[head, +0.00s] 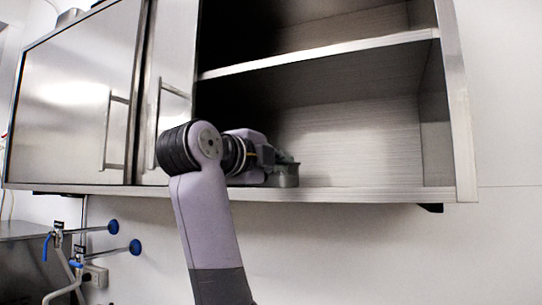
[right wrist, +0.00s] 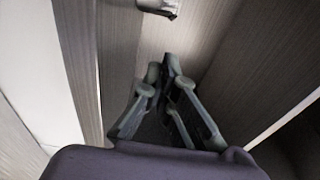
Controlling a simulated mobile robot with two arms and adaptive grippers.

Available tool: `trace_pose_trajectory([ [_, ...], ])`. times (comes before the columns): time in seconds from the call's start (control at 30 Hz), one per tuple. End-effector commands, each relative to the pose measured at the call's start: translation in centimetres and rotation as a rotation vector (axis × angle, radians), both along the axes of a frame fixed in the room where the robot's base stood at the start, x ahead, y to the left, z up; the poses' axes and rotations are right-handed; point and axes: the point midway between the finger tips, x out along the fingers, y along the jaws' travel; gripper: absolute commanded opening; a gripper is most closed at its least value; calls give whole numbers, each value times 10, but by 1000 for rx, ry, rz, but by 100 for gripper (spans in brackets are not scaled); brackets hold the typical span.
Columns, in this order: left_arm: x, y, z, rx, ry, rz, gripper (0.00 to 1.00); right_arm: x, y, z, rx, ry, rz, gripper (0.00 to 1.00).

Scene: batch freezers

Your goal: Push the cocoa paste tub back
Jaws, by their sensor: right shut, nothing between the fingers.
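My right gripper (head: 284,158) is inside the lower compartment of the open wall cabinet, low over its floor. Its fingers are shut together with nothing between them, as the right wrist view (right wrist: 170,68) shows. A small grey metallic tub (head: 288,177), which seems to be the cocoa paste tub, stands on the compartment floor at the fingertips, partly hidden by the gripper. A small part of a pale metallic thing (right wrist: 157,8), probably the same tub, shows at the top of the right wrist view, just beyond the fingertips. I cannot tell if they touch. My left gripper is out of view.
A middle shelf (head: 320,55) lies above my gripper. The compartment floor (head: 375,193) is clear to the right, up to the side wall (head: 455,100). Steel doors with bar handles (head: 117,130) cover the left side. Taps (head: 58,238) are at lower left.

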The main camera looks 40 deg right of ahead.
Motion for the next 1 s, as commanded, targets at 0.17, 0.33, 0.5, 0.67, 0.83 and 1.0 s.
trace_pose_trajectory([
  [0.17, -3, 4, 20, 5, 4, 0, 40, 13, -39, 4, 0, 2, -6, 0],
  [0.33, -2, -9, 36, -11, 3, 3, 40, 34, -54, 4, 0, 3, -4, 0],
  [0.5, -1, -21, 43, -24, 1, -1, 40, 48, -59, 2, 0, 1, -2, 0],
  [0.67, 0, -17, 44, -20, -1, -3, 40, 52, -61, 0, 1, 0, -1, 0],
  [0.83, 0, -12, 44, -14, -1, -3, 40, 51, -60, 0, 1, -1, -1, 0],
  [1.0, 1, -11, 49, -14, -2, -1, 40, 56, -62, 2, 3, 1, -1, 0],
])
